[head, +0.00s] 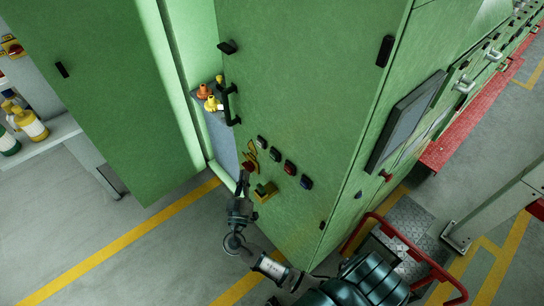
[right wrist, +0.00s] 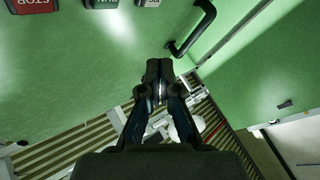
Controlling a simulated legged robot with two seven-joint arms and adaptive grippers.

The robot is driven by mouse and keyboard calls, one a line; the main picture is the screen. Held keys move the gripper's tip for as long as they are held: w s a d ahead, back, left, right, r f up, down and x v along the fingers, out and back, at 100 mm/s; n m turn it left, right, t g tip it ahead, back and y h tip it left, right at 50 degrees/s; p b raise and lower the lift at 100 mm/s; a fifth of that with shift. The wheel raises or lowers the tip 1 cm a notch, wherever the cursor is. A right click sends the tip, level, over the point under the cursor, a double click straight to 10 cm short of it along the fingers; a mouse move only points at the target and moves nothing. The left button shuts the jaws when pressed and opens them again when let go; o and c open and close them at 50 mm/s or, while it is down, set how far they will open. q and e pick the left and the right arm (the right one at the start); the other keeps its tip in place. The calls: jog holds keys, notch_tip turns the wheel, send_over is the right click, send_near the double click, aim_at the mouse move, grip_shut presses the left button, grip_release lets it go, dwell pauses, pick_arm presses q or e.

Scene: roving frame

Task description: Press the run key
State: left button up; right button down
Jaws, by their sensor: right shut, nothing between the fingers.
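The run key (head: 275,155) is one in a slanting row of keys on the green cabinet front (head: 300,90). In the right wrist view the run key (right wrist: 103,4) is cut by the top edge, with its lettering upside down, between the red stop key (right wrist: 33,5) and another grey key (right wrist: 148,3). My right gripper (head: 243,176) is below and left of the row in the head view, apart from the run key. Its fingers (right wrist: 158,70) are closed together and empty. My left gripper is out of view.
A black door handle (right wrist: 192,30) stands out beside the keys. A red-and-yellow switch (head: 250,165) and a yellow-backed switch (head: 263,191) are close to my right gripper. A screen (head: 405,120) and a red rail (head: 430,250) stand to the right. Open floor lies left.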

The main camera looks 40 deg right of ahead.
aim_at(274, 156)
pick_arm(q)
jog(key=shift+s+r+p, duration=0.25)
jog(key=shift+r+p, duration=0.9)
jog(key=shift+p, duration=0.05)
pick_arm(e)
jog(key=d, duration=0.8)
jog(key=shift+w+d, duration=0.3)
pick_arm(q)
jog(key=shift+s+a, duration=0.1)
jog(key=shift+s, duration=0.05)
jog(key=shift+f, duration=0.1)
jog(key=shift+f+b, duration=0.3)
jog(key=shift+b, duration=0.1)
pick_arm(e)
jog(key=shift+d, duration=0.4)
